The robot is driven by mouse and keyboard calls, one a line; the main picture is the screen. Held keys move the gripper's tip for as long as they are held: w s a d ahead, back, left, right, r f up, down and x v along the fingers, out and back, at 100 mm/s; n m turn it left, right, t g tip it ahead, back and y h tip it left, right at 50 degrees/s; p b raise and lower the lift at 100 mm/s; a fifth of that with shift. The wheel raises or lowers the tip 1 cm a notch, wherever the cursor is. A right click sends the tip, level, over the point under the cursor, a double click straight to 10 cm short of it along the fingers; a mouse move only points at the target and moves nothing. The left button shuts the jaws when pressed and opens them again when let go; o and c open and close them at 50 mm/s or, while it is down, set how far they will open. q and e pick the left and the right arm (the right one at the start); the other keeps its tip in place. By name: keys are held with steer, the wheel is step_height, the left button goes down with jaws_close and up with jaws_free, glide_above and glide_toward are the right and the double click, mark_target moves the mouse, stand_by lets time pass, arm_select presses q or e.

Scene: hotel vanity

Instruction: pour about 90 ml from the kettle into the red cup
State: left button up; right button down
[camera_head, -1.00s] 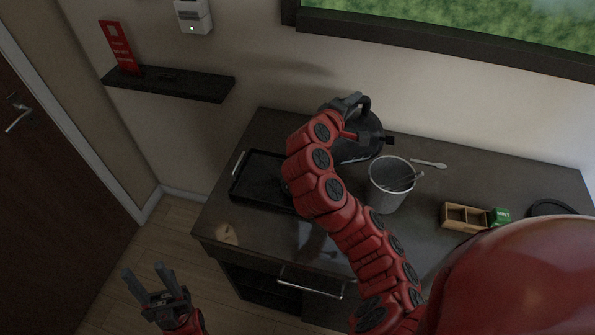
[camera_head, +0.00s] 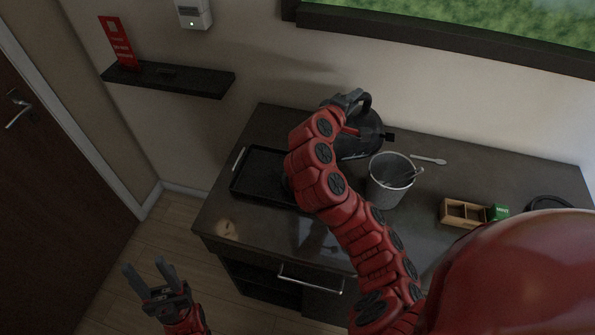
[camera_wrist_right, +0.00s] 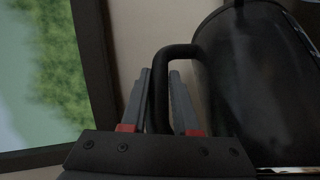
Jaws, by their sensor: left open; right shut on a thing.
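The dark kettle (camera_head: 367,138) is at the back of the counter, partly hidden by my right arm. My right gripper (camera_head: 348,100) is shut on its handle. In the right wrist view the black handle (camera_wrist_right: 159,95) runs between the two fingers of the gripper (camera_wrist_right: 160,80), beside the dark kettle body (camera_wrist_right: 255,80). I cannot tell whether the kettle's base is clear of the counter. No red cup shows in either view; my right arm hides part of the counter and tray. My left gripper (camera_head: 150,272) is open and empty, low at the left, in front of the counter.
A black tray (camera_head: 262,161) lies on the counter (camera_head: 470,180) left of my arm. A grey bucket (camera_head: 390,188) with a utensil inside stands close to the kettle. A white spoon (camera_head: 428,160) and a wooden organiser (camera_head: 462,213) lie to the right. A wall shelf (camera_head: 190,82) is at left.

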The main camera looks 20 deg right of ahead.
mark_target(368, 95)
steer(key=shift+r, duration=0.15)
stand_by(0.8)
